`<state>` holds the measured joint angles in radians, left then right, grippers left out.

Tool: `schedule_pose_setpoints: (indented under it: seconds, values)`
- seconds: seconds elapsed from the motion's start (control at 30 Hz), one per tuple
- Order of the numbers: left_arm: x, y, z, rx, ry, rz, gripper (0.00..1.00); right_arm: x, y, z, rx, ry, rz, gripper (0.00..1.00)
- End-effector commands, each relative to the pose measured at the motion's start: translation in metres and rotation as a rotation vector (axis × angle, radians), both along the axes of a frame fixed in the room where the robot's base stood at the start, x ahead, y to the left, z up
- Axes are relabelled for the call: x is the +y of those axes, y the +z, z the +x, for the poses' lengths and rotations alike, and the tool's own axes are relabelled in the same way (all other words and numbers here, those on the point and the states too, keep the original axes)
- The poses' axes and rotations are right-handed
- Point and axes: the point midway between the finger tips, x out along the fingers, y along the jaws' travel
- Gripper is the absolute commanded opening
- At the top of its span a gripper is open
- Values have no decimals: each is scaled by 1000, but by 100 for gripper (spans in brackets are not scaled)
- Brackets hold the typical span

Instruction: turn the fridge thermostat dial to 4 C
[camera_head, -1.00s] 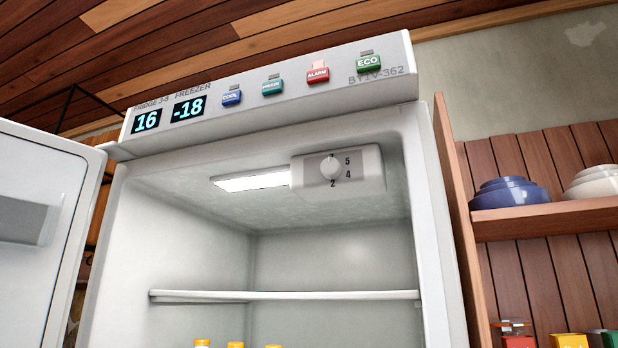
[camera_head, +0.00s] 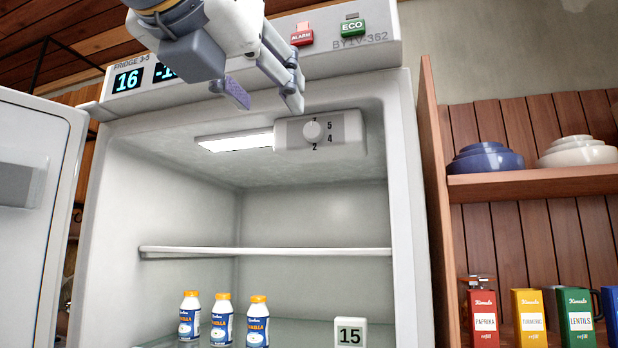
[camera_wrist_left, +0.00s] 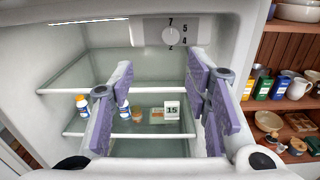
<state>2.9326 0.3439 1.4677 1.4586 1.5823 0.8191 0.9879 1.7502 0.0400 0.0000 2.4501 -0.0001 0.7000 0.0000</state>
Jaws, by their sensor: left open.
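The thermostat dial (camera_head: 312,131) is a small round white knob on a pale housing (camera_head: 348,134) under the fridge ceiling, right of the lit lamp. Numbers including 2, 4 and 5 are around it; where the dial points is too small to tell. The dial also shows at the top of the left wrist view (camera_wrist_left: 171,36). My left gripper (camera_head: 266,95) is open and empty, in front of the control panel, above and left of the dial and apart from it. The fridge display (camera_head: 128,79) reads 16; the freezer display is partly hidden by my gripper. My right gripper is not in view.
The open fridge door (camera_head: 40,200) stands at the left. A shelf (camera_head: 270,252) crosses the fridge, with several yellow-capped bottles (camera_head: 222,320) and a "15" block (camera_head: 350,334) below. At the right, a wooden shelf (camera_head: 535,184) holds bowls, with colored boxes underneath.

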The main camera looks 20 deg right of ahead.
Motion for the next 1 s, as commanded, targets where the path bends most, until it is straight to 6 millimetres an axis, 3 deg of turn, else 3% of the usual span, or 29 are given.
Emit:
schedule_pose_setpoints:
  seconds: [0.07, 0.13, 0.5, 0.63, 1.0]
  values:
    - [-4, 8, -14, 5, -17, -25, 44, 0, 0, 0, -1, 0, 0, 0]
    - [-9, 9, -13, 10, -23, -31, 44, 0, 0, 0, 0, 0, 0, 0]
    - [-58, 7, 62, 8, -18, -27, 44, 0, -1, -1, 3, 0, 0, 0]
    - [-68, 9, 77, 6, -20, -29, 44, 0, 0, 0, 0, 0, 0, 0]
    - [-72, 9, 84, 5, -20, -27, 41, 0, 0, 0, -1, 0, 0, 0]
